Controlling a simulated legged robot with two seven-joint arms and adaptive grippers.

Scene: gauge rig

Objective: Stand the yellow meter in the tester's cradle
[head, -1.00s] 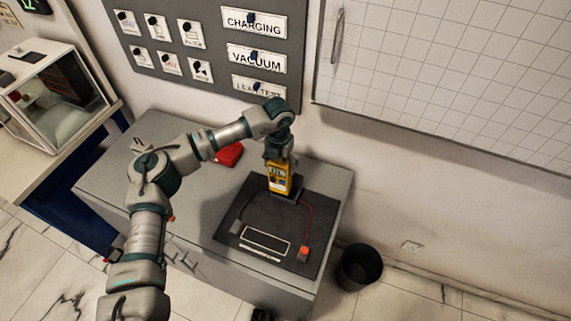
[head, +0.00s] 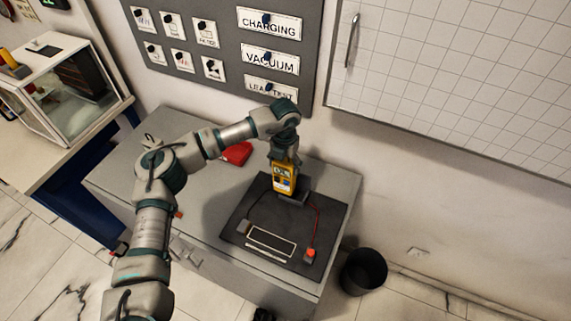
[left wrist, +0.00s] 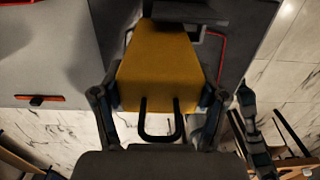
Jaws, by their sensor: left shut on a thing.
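The yellow meter (head: 283,181) is upright, its screen and dial facing the head camera. My left gripper (head: 284,160) is shut on its upper part from above. The tester (head: 240,222) is a dark board on the grey cabinet, and its dark cradle (head: 300,190) shows behind and just right of the meter. The meter hides part of the cradle; I cannot tell whether they touch. In the left wrist view the meter (left wrist: 158,65) fills the space between the fingers (left wrist: 158,100), with a dark block at its far end. My right gripper is not in view.
A red object (head: 237,153) lies on the cabinet top (head: 130,185) behind my left arm. A red lead (head: 318,215) runs along the board to a red-topped block (head: 310,256). A black bin (head: 363,271) stands on the floor at right. A glass-sided case (head: 70,95) stands at left.

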